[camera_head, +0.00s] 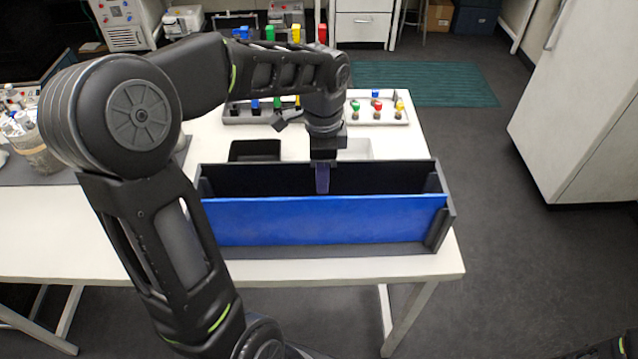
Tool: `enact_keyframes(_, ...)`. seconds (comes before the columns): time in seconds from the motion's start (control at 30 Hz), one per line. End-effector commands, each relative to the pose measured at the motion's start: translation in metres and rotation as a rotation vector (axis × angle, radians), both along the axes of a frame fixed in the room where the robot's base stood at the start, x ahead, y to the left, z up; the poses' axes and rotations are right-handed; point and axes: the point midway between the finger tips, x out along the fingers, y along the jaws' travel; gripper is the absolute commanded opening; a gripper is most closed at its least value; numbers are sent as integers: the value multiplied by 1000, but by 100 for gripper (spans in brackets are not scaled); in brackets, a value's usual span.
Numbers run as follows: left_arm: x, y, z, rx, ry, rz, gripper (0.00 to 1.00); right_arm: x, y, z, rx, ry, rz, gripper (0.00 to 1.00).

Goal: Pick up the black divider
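The black divider (390,176) stands upright as the back panel in a dark holder (440,222) on the white table. A blue divider (325,221) stands in front of it in the same holder. My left gripper (322,180) points straight down at the middle of the black divider's top edge. One finger shows on the near side of the black divider, in the gap behind the blue one. The far side is hidden, so I cannot tell whether the fingers are closed on it. My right gripper is out of view.
Behind the holder are a small black tray (255,151), a rack (245,115) with coloured-cap items, and a white tray (362,117) with several small coloured-top pieces. Glassware (30,145) stands at the far left. The table's front strip is clear.

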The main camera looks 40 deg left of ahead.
Motion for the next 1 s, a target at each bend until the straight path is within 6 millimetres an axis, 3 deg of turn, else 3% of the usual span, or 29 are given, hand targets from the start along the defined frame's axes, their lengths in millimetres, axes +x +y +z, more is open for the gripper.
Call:
enact_keyframes(0.13, 0, 0, -11, 0, 0, -1, 31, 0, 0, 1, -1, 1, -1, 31)
enact_keyframes(0.7, 0, 0, -12, 1, -1, -1, 31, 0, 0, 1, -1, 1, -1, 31)
enact_keyframes(1.0, 0, 0, -11, 1, -1, -1, 7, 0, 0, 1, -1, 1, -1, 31)
